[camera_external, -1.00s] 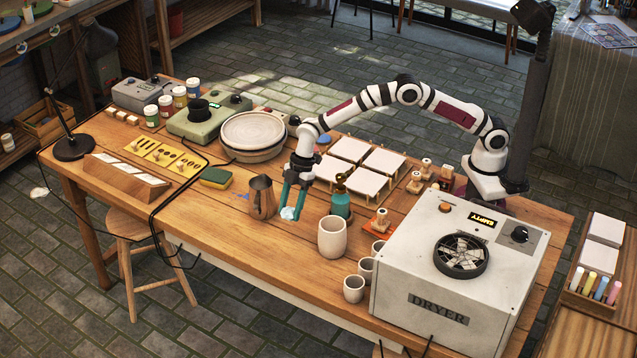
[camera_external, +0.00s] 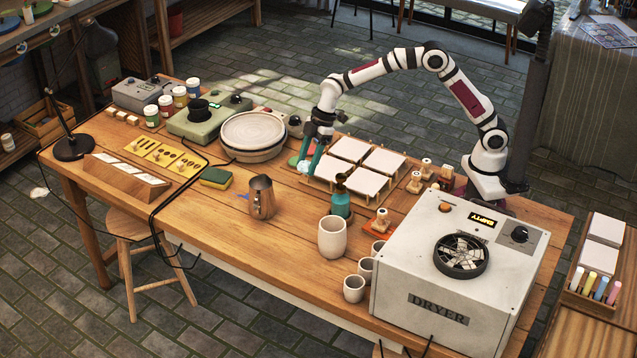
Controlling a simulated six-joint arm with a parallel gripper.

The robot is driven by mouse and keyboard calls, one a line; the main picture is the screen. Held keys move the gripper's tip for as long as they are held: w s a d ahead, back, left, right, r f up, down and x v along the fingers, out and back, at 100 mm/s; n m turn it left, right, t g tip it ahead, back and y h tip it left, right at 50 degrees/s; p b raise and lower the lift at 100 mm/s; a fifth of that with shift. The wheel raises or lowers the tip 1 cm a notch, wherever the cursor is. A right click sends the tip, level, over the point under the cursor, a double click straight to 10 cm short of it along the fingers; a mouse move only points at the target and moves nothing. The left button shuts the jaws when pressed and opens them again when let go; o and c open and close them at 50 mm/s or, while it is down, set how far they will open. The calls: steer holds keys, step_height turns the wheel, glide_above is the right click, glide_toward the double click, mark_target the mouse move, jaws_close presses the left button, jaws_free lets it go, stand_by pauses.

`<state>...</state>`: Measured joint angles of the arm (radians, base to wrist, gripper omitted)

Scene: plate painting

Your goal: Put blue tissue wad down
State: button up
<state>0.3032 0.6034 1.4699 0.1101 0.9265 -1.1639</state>
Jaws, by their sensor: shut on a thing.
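My gripper (camera_external: 306,164) has teal fingers and points down between the round wheel and the white tiles. It is shut on the pale blue tissue wad (camera_external: 302,168), which shows at the fingertips. I cannot tell whether the wad touches the table.
A round wheel (camera_external: 253,134) stands left of my gripper, and a rack of white tiles (camera_external: 350,149) lies close on its right. A metal pitcher (camera_external: 262,194), a teal pump bottle (camera_external: 340,198) and a pale cup (camera_external: 332,237) stand nearer the front.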

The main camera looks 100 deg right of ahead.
steer(key=s+d+m+g+h, duration=0.3)
steer(key=s+m+g, duration=0.1)
steer(key=s+m, duration=1.35)
steer(key=s+d+m+g+h, duration=0.2)
steer(key=s+m+g, duration=0.1)
steer(key=s+m, duration=1.4)
steer(key=n, duration=0.3)
glide_above(405, 203)
steer(key=f, duration=1.2)
steer(key=shift+w+a, duration=0.35)
steer(key=shift+w+a+f, duration=0.1)
steer(key=shift+f, duration=0.95)
steer(key=shift+w+a+f, duration=0.1)
steer(key=shift+f, duration=0.95)
steer(key=shift+f, duration=0.1)
steer(key=o, duration=1.3)
steer(key=shift+d, duration=0.1)
